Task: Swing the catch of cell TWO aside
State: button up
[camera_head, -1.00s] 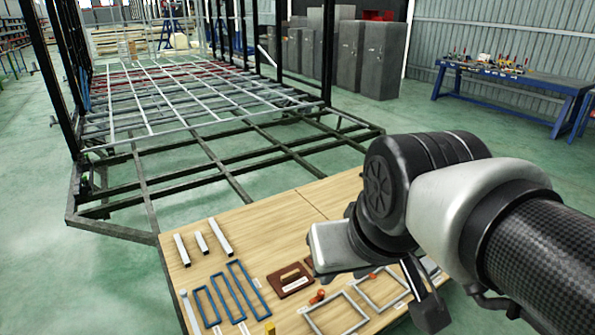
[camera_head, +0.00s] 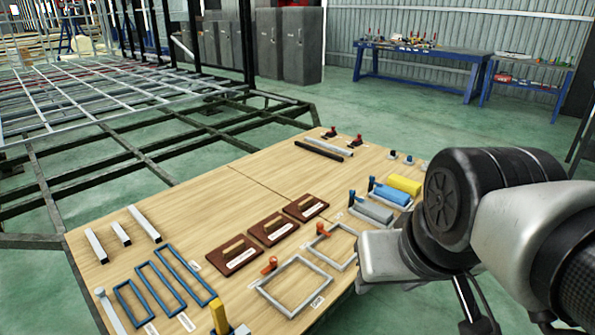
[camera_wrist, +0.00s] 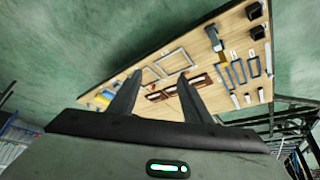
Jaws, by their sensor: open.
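Two light grey rectangular frames lie on the wooden table in the head view: a nearer frame (camera_head: 294,314) and a farther frame (camera_head: 332,265). An orange catch (camera_head: 269,265) stands at the nearer frame's edge, and another orange catch (camera_head: 322,230) at the farther one's. Small white labels lie beside the frames, too small to read, so I cannot tell which is cell TWO. My gripper (camera_wrist: 159,82) is open and empty in the wrist view, with the table beyond its fingers. In the head view my wrist hangs right of the frames, partly covering the farther one.
Three brown plates with handles (camera_head: 271,229), blue frames (camera_head: 157,289) and white bars (camera_head: 121,233) lie on the left. Grey, blue and yellow blocks (camera_head: 404,184) stand near my wrist. A yellow upright piece (camera_head: 219,319) is at the front. The chassis (camera_head: 110,150) lies behind.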

aim_at(319, 225)
jog(key=i+l+u, duration=0.3)
jog(key=l, duration=0.25)
jog(key=i+l+u, duration=0.35)
jog(key=l, duration=0.35)
jog(key=i+l+u, duration=0.3)
jog(key=l, duration=0.45)
jog(key=i+l+u, duration=0.15)
jog(key=l, duration=0.25)
